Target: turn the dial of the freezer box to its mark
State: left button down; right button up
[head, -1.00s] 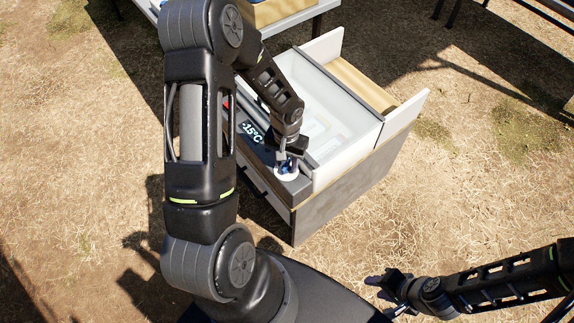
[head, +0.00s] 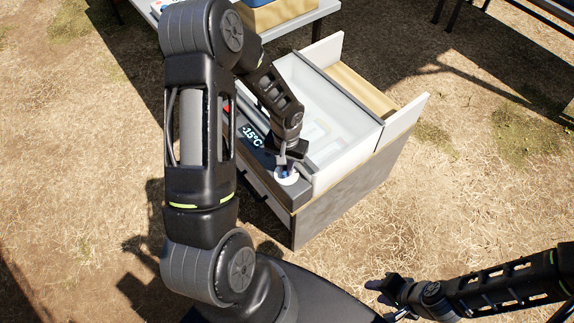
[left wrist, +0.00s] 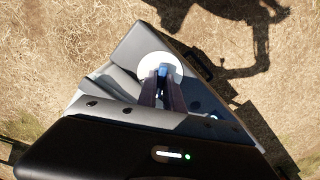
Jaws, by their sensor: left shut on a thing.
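The freezer box (head: 345,190) stands on dry grass, with a glass lid and a dark front panel showing -15°C (head: 253,135). The dial (head: 287,179) is a white disc with a blue grip at the near corner of that panel. In the left wrist view the white disc (left wrist: 174,62) surrounds the blue grip (left wrist: 163,71). My left gripper (head: 286,170) points down over the dial and is shut on its blue grip. The dial's mark cannot be made out. My right gripper (head: 375,285) is at the lower right, away from the box; its jaws are too small to read.
A table (head: 290,18) with a wooden-sided container (head: 270,14) on it stands behind the box. Another dark-legged piece of furniture (head: 520,22) is at the top right. Open grass lies around the box.

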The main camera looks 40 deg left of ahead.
pick_arm(q)
jog(key=n+b, duration=0.1)
jog(key=n, duration=0.1)
jog(key=n+b, duration=0.2)
jog(key=n, duration=0.1)
jog(key=shift+w+f+n+b, duration=0.1)
jog(key=shift+f+n+b, duration=0.2)
jog(key=shift+f+b, duration=0.1)
jog(key=shift+d+r+n, duration=0.1)
jog(key=shift+r+n, duration=0.15)
jog(key=shift+n, duration=0.95)
jog(key=shift+r+n, duration=0.15)
jog(key=shift+n, duration=1.95)
jog(key=c, duration=1.4)
grip_release()
notch_tip(320, 180, up, 8)
jog(key=shift+f+p, duration=0.1)
jog(key=shift+p, duration=0.6)
